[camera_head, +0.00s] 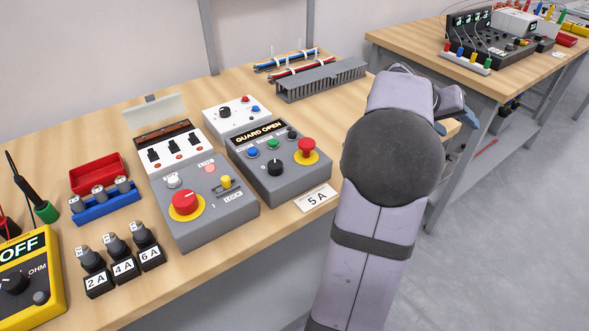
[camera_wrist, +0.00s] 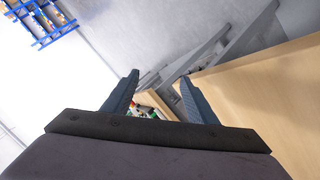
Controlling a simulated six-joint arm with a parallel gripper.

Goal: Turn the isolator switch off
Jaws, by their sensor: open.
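The isolator switch (camera_head: 185,204) is a red rotary knob on a yellow disc, on the grey sloped front of a box (camera_head: 215,213) in the left half of the head view. A yellow-topped lock slider (camera_head: 226,183) sits to its right on the same box. My gripper (camera_wrist: 158,88) is open and empty in the wrist view, its two dark fingers apart. It points away from the switch, over the right end of the bench. In the head view my arm mostly hides the gripper. The switch does not show in the wrist view.
A second grey box (camera_head: 275,165) reading GUARD OPEN, with a red mushroom button (camera_head: 307,147), stands between the switch box and my arm. Fuse holders (camera_head: 123,258) and a yellow meter (camera_head: 28,285) stand left. A grey duct (camera_head: 320,80) lies behind.

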